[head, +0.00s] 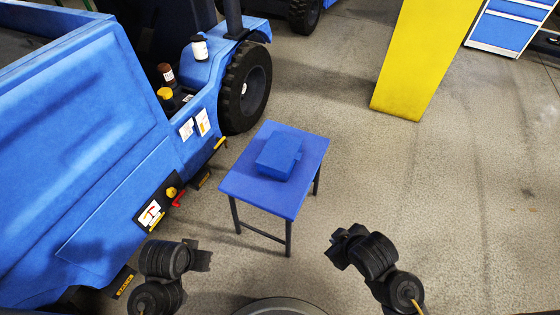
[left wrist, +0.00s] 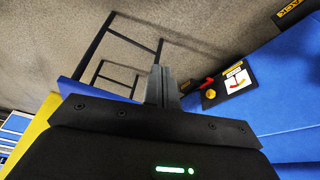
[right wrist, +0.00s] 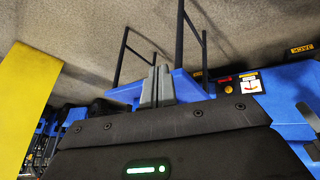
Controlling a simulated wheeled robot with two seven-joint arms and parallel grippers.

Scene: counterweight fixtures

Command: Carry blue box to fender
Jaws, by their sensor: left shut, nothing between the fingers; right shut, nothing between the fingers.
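The blue box (head: 279,155) lies on top of a small blue table (head: 298,196) with dark legs, in the middle of the head view. The fender (head: 207,62) is the blue part of the vehicle beside its black front wheel, up and left of the table. My left gripper (head: 201,259) is shut and empty, low and left of the table; its fingers show in the left wrist view (left wrist: 162,86). My right gripper (head: 340,238) is shut and empty, right of the table and apart from it; its fingers show in the right wrist view (right wrist: 157,86).
A blue vehicle body (head: 80,120) fills the left. A white bottle (head: 199,47) and a brown bottle (head: 166,73) stand on the vehicle. A yellow panel (head: 425,55) stands at the back right, near a blue drawer cabinet (head: 512,25). The floor (head: 440,190) at right is clear.

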